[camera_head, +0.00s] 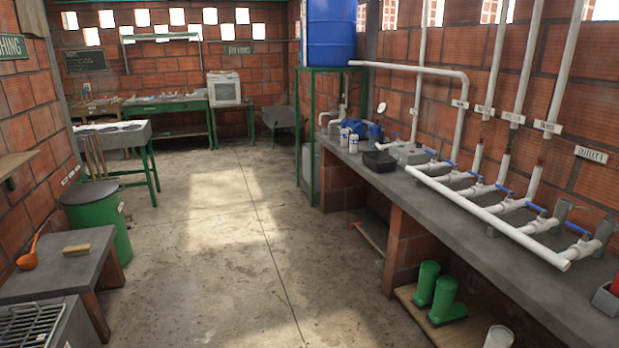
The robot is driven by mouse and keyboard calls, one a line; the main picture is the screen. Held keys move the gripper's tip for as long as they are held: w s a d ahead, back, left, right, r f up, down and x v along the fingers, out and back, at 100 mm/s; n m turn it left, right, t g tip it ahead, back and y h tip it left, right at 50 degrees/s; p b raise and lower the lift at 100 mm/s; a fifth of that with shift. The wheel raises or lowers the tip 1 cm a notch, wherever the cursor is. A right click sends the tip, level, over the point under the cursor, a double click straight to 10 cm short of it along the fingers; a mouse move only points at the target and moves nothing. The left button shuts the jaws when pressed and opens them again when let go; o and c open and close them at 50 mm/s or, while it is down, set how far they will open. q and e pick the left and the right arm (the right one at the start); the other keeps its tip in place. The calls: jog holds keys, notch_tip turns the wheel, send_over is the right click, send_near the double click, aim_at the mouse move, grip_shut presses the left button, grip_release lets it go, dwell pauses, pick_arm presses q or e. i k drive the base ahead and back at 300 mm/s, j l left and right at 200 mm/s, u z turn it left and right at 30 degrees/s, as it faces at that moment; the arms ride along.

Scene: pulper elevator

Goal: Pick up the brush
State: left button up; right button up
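A small tan block-shaped brush (77,250) lies on the low grey bench at the left. It looks like a wooden-backed scrubbing brush, but its bristles are too small to make out. An orange ladle-like scoop (27,261) stands to its left on the same bench (62,278). Neither of my grippers shows in the head view, so I cannot see where they are relative to the brush.
A green bin (112,235) with a dark lid stands behind the low bench. A metal grill unit (30,325) is at the near left. A long grey counter (460,231) with white pipes runs along the right. The concrete floor (215,245) between is clear.

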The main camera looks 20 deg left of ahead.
aim_at(79, 250)
jog(key=i+l+u, duration=0.15)
jog(key=i+u, duration=0.2)
jog(key=i, duration=0.2)
jog(key=i+l+u, duration=0.3)
jog(key=i, duration=0.2)
jog(key=i+j+u, duration=0.3)
jog(key=i+u, duration=0.2)
jog(key=i, duration=0.2)
jog(key=i+u, duration=0.5)
jog(key=i, duration=0.25)
jog(key=i+l+u, duration=0.3)
jog(key=i+u, duration=0.2)
jog(key=i, duration=0.2)
jog(key=i+l+u, duration=0.2)
jog(key=i, duration=1.75)
jog(key=j, duration=0.1)
